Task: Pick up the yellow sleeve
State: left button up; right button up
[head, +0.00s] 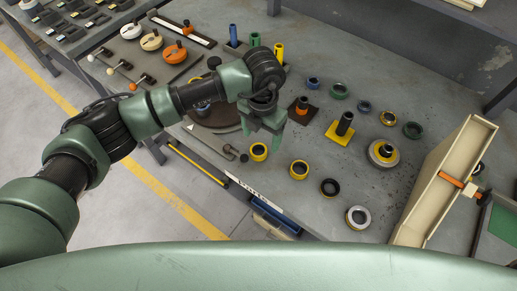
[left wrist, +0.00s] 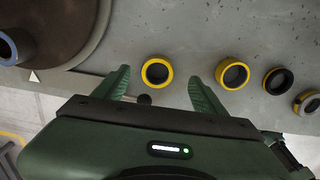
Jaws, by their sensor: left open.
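My left gripper (head: 262,130) is open and empty, pointing down above the near part of the grey table. In the left wrist view its two fingers (left wrist: 159,82) are spread, with a yellow ring (left wrist: 157,71) showing between and just beyond their tips. This ring with a dark inner edge lies flat in the head view (head: 259,151), apart from the fingers. A second yellow ring (head: 299,169) lies to its right, also in the wrist view (left wrist: 232,74). A tall yellow tube (head: 278,53) stands upright farther back. I cannot tell which is the sleeve. My right gripper is not in view.
A black post on a yellow square base (head: 339,133) and several rings stand to the right. A dark round plate (head: 215,117) is left of the gripper. A cream box (head: 443,180) stands at the right. The table's front edge is close.

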aim_at(259, 154)
pick_arm(q)
jog(key=f, duration=0.1)
jog(key=f+p, duration=0.1)
jog(key=f, duration=0.1)
jog(key=a+f+p, duration=0.1)
jog(key=shift+s+f, duration=0.2)
jog(key=shift+s, duration=0.1)
jog(key=shift+d+f, duration=0.1)
jog(key=shift+f, duration=0.3)
grip_shut()
